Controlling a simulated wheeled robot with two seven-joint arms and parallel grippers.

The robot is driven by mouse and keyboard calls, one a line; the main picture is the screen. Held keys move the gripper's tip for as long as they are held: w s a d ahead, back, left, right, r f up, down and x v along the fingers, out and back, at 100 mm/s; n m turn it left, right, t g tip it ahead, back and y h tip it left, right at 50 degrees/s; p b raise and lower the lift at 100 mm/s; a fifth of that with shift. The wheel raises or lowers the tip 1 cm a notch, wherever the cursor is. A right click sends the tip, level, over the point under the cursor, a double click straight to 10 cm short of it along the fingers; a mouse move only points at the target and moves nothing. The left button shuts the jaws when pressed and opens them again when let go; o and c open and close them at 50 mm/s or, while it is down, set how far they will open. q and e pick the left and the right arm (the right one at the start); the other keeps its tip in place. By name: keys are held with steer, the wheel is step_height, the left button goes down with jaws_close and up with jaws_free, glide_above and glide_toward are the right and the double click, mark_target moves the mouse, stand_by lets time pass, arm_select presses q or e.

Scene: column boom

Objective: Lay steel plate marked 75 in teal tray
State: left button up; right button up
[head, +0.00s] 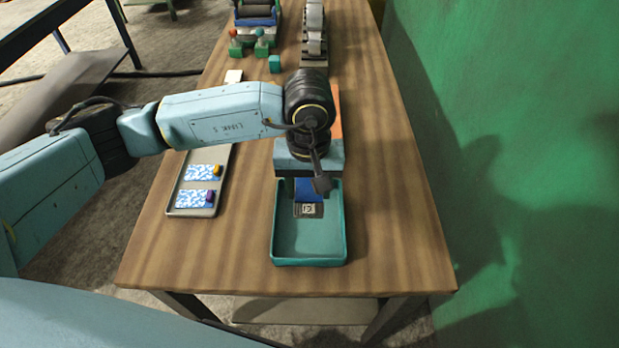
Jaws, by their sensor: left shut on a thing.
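The teal tray (308,261) stands near the front of the wooden table, with most of its floor bare. My left gripper (309,186) points down over the tray's far part, and its fingers are mostly hidden behind its own body. It is shut on a small plate (308,210), which shows a pale label with dark marks; the number is too small to read. I cannot tell whether the plate touches the tray floor. A blue patch shows just above the plate, under the gripper body. My right gripper is out of view.
A grey tray (176,211) with blue-and-white patterned cards and small orange and purple pieces lies to the left. Coloured pegs, a small teal block (274,64) and racks stand at the back. A green wall (520,150) runs along the right. The table's right side is clear.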

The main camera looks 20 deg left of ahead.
arm_select(q)
steer(key=b, duration=0.4)
glide_above(309, 224)
step_height(309, 224, down, 7)
steer(key=shift+w+r, duration=0.1)
steer(key=shift+f+b, duration=0.65)
steer(key=shift+b, duration=0.1)
steer(key=shift+f, duration=0.25)
steer(key=shift+f+b, duration=0.15)
steer(key=shift+b, duration=0.25)
steer(key=o, duration=1.5)
steer(key=shift+o, duration=0.2)
steer(key=shift+f, duration=0.1)
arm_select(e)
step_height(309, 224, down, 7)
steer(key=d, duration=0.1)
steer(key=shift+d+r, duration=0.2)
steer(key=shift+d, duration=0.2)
arm_select(q)
step_height(309, 224, up, 14)
steer(key=shift+f, duration=0.2)
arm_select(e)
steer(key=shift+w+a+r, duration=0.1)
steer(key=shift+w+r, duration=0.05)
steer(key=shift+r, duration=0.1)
